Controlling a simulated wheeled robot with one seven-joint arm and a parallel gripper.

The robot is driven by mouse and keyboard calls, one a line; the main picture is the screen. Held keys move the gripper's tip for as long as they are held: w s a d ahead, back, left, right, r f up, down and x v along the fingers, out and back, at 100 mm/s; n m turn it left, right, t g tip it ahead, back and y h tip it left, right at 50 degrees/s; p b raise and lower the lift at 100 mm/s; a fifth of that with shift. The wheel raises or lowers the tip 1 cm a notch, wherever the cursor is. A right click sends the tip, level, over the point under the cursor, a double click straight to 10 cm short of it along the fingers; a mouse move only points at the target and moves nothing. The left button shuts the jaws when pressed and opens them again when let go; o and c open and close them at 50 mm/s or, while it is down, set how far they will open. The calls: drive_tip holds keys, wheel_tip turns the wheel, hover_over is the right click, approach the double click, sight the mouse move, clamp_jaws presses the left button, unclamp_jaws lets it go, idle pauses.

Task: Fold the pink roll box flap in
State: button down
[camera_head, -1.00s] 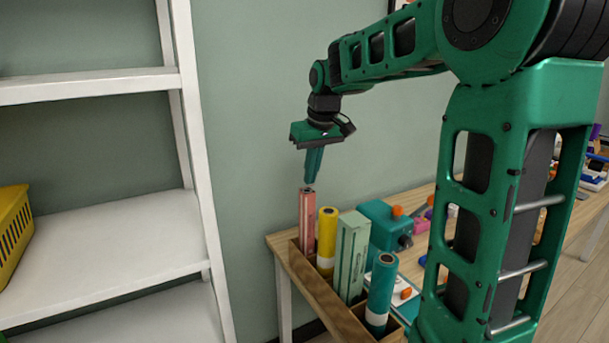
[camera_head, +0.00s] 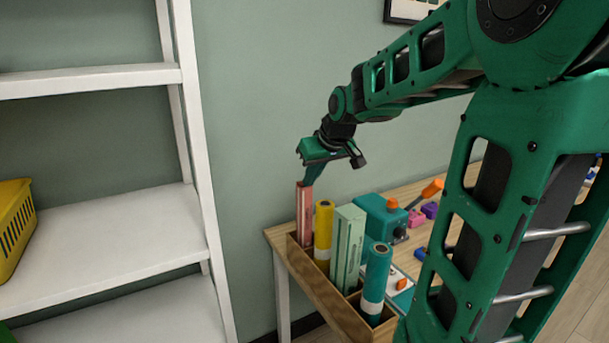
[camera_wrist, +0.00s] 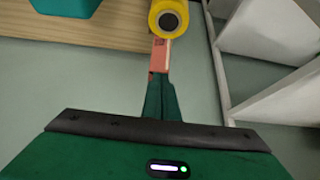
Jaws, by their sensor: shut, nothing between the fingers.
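The pink roll box (camera_head: 304,215) is a tall narrow box standing upright at the far left end of a wooden holder. It also shows in the wrist view (camera_wrist: 160,55), just beyond my fingertips. My gripper (camera_head: 307,181) is shut and empty, tilted, with its fingertips at the top of the pink box. In the wrist view the closed fingers (camera_wrist: 161,82) overlap the box's near top end. The flap cannot be made out clearly, as the fingers cover that end. I cannot tell whether they touch it.
The wooden holder (camera_head: 333,300) also holds a yellow roll (camera_head: 323,235), a pale green box (camera_head: 347,245) and a teal roll (camera_head: 375,285). A teal machine (camera_head: 382,220) stands on the table behind. A white shelf (camera_head: 130,235) with a yellow basket (camera_head: 14,225) is at left.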

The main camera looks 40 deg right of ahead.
drive_tip(key=shift+s+f, duration=0.25)
idle(0.5)
drive_tip(key=shift+r, duration=0.1)
drive_tip(key=w+d+r+v, duration=0.1)
drive_tip(key=v, duration=1.3)
drive_tip(key=shift+w+r+g, duration=0.7)
drive_tip(key=shift+w+g, duration=1.1)
drive_tip(key=shift+w, duration=0.95)
drive_tip(key=s+x, duration=0.1)
drive_tip(key=x, duration=1.2)
drive_tip(key=shift+a+f, duration=0.35)
drive_tip(key=shift+f, duration=0.2)
